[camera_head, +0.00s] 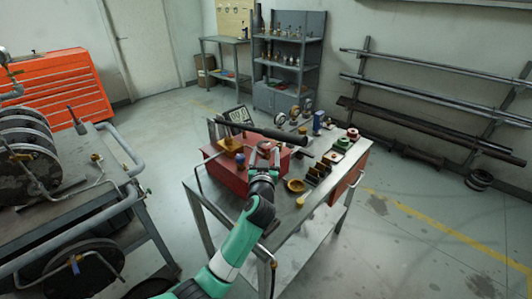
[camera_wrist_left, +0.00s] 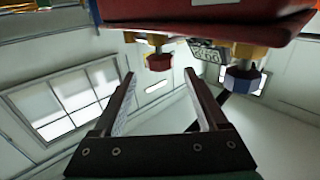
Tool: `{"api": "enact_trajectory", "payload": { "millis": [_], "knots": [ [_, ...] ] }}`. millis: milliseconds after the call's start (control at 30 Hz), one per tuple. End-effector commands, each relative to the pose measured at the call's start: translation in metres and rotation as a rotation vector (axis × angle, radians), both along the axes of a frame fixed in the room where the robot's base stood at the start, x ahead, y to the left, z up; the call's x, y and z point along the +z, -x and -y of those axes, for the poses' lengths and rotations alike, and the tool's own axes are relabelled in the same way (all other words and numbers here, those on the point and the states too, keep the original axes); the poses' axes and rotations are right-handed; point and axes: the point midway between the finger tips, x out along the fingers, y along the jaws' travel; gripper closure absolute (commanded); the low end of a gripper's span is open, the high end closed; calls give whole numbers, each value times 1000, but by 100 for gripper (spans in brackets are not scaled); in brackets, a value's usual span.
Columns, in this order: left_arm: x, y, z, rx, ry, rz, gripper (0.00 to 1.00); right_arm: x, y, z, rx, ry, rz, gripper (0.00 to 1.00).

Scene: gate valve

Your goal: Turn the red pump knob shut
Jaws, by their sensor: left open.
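The red pump box (camera_head: 232,177) stands on the metal table, with a long dark handle (camera_head: 262,129) above it. In the left wrist view the red knob (camera_wrist_left: 158,62) hangs on a brass stem under the red body (camera_wrist_left: 205,20). A blue knob (camera_wrist_left: 243,80) sits to its right, and it also shows in the head view (camera_head: 240,159). My left gripper (camera_head: 266,152) is at the front of the pump box. In the wrist view its open fingers (camera_wrist_left: 160,74) point toward the red knob, which shows between the tips; contact cannot be told. My right gripper is out of view.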

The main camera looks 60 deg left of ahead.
Motion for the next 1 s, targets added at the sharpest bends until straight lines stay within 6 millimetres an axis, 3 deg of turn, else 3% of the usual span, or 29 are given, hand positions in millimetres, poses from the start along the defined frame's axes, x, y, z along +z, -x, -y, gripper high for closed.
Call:
{"api": "enact_trajectory", "payload": {
  "millis": [200, 500, 900, 1000],
  "knots": [
    [-1, -16, -26, 0, 0, 1, 24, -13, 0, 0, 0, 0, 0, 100],
    [0, -18, -28, -1, 1, 1, 24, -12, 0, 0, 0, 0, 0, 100],
    [0, -18, -28, -1, 0, 0, 96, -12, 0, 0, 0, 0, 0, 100],
    [0, -18, -28, -1, 0, 0, 100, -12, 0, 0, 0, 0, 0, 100]
  ]
}}
